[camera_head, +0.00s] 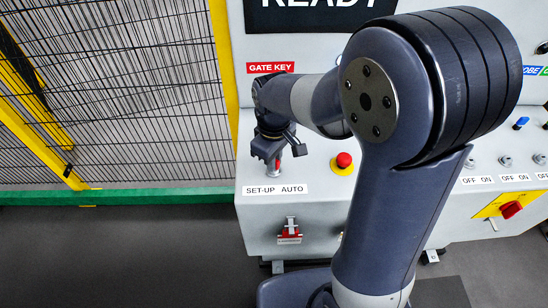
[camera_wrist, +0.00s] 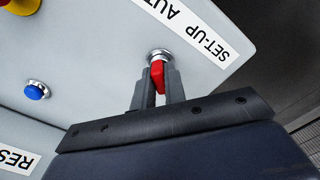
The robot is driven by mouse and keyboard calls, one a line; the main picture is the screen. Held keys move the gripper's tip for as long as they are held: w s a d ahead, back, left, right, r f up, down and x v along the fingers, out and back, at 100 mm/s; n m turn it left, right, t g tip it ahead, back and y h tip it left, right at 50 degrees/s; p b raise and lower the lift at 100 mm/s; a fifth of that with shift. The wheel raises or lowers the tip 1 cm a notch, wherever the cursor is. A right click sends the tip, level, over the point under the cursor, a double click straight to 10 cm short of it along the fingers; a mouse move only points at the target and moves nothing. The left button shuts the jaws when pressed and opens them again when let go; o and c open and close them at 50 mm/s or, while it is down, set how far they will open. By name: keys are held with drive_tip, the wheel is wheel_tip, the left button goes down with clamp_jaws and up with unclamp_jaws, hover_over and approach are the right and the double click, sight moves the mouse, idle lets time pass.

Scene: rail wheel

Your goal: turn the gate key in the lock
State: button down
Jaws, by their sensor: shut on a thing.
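The red gate key (camera_wrist: 158,76) stands in a round silver lock (camera_wrist: 160,54) on the sloping grey panel, by the SET-UP AUTO label (camera_wrist: 187,28). My gripper (camera_wrist: 158,88) is shut on the key's red handle, one finger on each side, in the wrist view. In the head view my gripper (camera_head: 272,160) reaches down to the panel just above the SET-UP AUTO label (camera_head: 275,190). A bit of the red key (camera_head: 278,164) shows there between the fingers. The fingers hide part of the handle, and I cannot tell which label it points to.
A red stop button on a yellow base (camera_head: 343,163) is right of my gripper. A blue button (camera_wrist: 36,90) is near in the wrist view. A red GATE KEY sign (camera_head: 270,67) is on the upright panel. Mesh fencing (camera_head: 120,90) stands at the left.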

idle(0.3)
drive_tip(key=shift+n, duration=1.7)
drive_tip(key=shift+n, duration=1.7)
drive_tip(key=shift+n+p, duration=0.3)
drive_tip(key=c, duration=1.9)
unclamp_jaws()
drive_tip(key=shift+n, duration=0.3)
drive_tip(key=o, duration=0.5)
drive_tip(key=shift+o, duration=0.2)
